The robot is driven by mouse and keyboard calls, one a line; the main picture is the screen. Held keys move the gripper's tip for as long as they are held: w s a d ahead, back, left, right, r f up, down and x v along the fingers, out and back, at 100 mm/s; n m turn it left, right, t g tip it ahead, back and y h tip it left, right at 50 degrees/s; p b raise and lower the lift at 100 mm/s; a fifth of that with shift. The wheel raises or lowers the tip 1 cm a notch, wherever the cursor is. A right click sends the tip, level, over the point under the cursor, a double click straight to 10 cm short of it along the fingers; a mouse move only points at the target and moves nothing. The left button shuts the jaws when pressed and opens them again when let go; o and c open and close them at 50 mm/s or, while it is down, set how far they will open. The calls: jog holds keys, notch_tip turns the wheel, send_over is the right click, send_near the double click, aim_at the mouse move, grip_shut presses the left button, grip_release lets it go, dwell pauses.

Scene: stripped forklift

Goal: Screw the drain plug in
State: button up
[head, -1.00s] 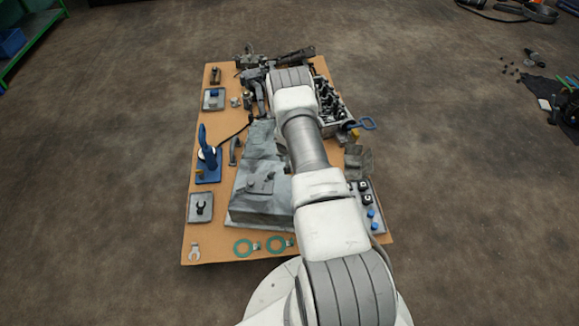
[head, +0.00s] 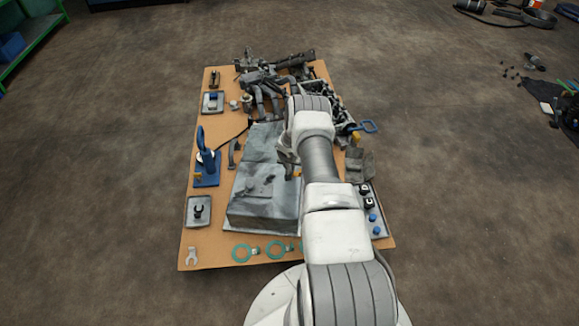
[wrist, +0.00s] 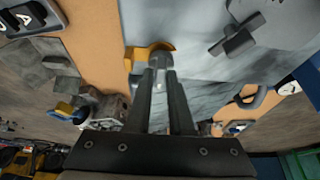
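The large grey oil pan (head: 262,208) lies on the brown work board, and its pale grey face also fills the top right of the wrist view (wrist: 205,75). My gripper (wrist: 160,75) is over the right side of the pan; it shows partly beside my arm in the head view (head: 287,155). Its two dark fingers are close together with a small grey piece, apparently the drain plug (wrist: 160,58), between their tips. An orange piece (wrist: 135,53) is right beside it. The plug's thread and the hole are hidden. A grey cross-shaped part (wrist: 237,37) sits on the pan.
A blue stand (head: 207,170) and a small tray (head: 199,211) are left of the pan.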

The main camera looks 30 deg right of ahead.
grip_shut()
jog(key=m+g+h, duration=0.1)
jog(key=m, duration=0.3)
jog(key=shift+w+a, duration=0.1)
jog(key=shift+w, duration=0.05)
jog(key=shift+m+g+h, duration=0.3)
jog(key=shift+m+g, duration=0.2)
jog(key=shift+m, duration=0.7)
jog(key=shift+f+m+g, duration=0.1)
jog(key=shift+m+g, duration=0.2)
jog(key=shift+m, duration=0.5)
jog(key=m+g, duration=0.1)
jog(key=m, duration=0.3)
jog(key=shift+w+m+g, duration=0.15)
jog(key=shift+m+g, duration=0.25)
